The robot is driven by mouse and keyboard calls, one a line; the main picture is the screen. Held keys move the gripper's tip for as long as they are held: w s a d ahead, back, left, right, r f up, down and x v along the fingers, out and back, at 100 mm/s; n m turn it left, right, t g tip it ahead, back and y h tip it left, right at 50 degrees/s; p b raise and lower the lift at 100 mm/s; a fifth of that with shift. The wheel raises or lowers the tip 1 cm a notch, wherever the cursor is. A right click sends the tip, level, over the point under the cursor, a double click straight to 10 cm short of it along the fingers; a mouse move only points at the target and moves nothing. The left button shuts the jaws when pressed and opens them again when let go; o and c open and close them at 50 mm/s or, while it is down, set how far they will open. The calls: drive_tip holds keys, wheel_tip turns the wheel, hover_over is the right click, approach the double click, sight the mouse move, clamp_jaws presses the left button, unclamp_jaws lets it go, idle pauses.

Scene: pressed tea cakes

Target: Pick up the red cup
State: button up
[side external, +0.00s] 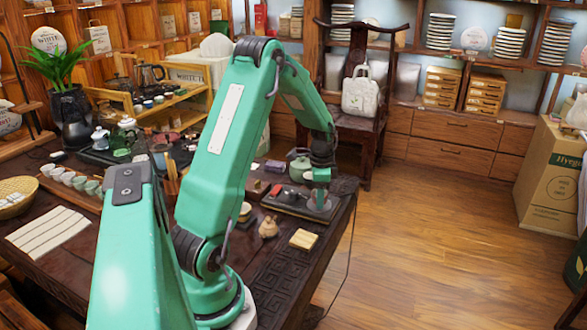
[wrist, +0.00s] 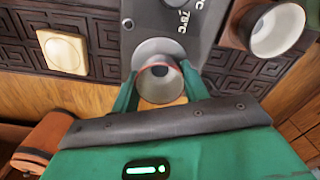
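A small cup (wrist: 160,86) with a thin reddish rim and a dark inside shows in the wrist view, against a pale round disc (wrist: 150,48) on a grey panel. My gripper (wrist: 159,68) has its two green fingers apart, one on each side of this cup. They are very close to its wall, but I cannot tell whether they press on it. In the side external view my gripper (side external: 320,186) is low over the dark panel (side external: 295,202) near the table's right edge. The cup cannot be made out clearly there.
A white cup (wrist: 277,30) in a brown surround lies right of the panel in the wrist view. A cream square block (wrist: 62,50) lies left; it also shows in the side view (side external: 303,239). Wooden floor (side external: 430,240) lies beyond the edge.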

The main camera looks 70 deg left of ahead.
drive_tip(key=shift+r, duration=0.2)
drive_tip(key=shift+c, duration=0.5)
drive_tip(key=shift+r, duration=0.55)
drive_tip(key=r, duration=0.1)
drive_tip(key=d+r, duration=0.1)
drive_tip(key=r, duration=0.1)
drive_tip(key=shift+w+r, duration=0.1)
drive_tip(key=w+d+r, duration=0.1)
drive_tip(key=d+r, duration=0.5)
drive_tip(key=d, duration=0.4)
drive_tip(key=shift+d+r, duration=0.15)
drive_tip(key=shift+d, duration=0.15)
